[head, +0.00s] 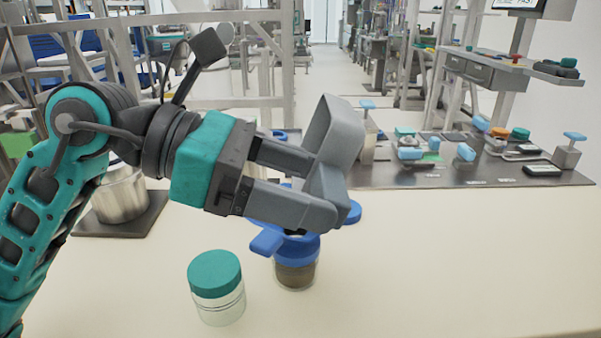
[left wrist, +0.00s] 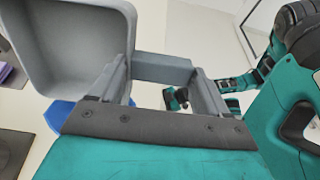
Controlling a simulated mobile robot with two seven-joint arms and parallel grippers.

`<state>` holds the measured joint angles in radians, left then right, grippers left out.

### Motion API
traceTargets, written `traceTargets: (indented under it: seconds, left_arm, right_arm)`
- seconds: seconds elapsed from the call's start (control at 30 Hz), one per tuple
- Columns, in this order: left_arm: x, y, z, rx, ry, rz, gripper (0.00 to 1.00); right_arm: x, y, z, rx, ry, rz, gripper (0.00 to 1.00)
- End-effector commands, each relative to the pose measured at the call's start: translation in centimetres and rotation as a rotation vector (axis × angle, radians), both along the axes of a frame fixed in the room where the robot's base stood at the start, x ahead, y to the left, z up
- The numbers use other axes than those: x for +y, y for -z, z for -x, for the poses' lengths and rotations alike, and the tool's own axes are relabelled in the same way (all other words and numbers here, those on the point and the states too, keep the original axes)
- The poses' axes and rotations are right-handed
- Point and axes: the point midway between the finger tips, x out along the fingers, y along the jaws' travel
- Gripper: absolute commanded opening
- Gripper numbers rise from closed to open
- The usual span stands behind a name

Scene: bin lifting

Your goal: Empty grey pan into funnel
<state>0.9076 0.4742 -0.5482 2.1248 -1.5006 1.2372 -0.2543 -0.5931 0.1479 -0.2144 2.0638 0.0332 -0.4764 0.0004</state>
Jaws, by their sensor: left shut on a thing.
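My left gripper (head: 325,195) is shut on the handle of the grey pan (head: 338,128). The pan is tipped steeply on its side above the blue funnel (head: 267,241). The funnel sits on a clear jar (head: 295,274) with brown material inside; the gripper and pan hide part of the funnel. In the left wrist view the pan (left wrist: 75,45) shows its inside, which looks bare where visible. The handle (left wrist: 162,68) lies between the fingers (left wrist: 160,85), and a blue piece of the funnel (left wrist: 58,115) shows beneath the pan.
A jar with a teal lid (head: 216,285) stands left of the funnel jar. A metal pot (head: 122,195) on a dark plate is behind my left arm. A dark tray (head: 470,172) with several small items lies at the back right. The table's front right is clear.

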Motion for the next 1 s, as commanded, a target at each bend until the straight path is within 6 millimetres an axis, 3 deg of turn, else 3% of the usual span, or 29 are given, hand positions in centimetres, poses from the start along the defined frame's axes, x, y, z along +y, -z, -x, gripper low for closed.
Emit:
traceTargets:
  seconds: [0.03,0.2,0.53,0.8,1.0]
  left_arm:
    - [0.0,-1.3,-0.1,-0.005,-0.001,-0.034,0.46]
    - [0.0,-1.5,0.0,-0.002,0.000,-0.129,0.46]
    - [0.0,-1.1,0.0,-0.001,-0.001,-0.149,0.46]
    - [-1.5,-0.6,0.1,-0.003,0.001,-0.225,0.46]
    - [-1.5,-0.5,0.0,-0.001,-0.001,-0.226,0.46]
  right_arm:
    - [0.0,-1.8,0.0,0.000,0.000,0.000,0.96]
    - [0.0,-3.8,-0.1,-0.006,0.000,-0.002,0.96]
    - [0.0,-3.5,-0.1,-0.004,0.000,0.000,0.96]
    - [-0.1,-4.5,0.0,-0.003,-0.004,0.003,0.96]
    - [-0.1,-4.4,0.0,-0.002,-0.004,0.004,0.96]
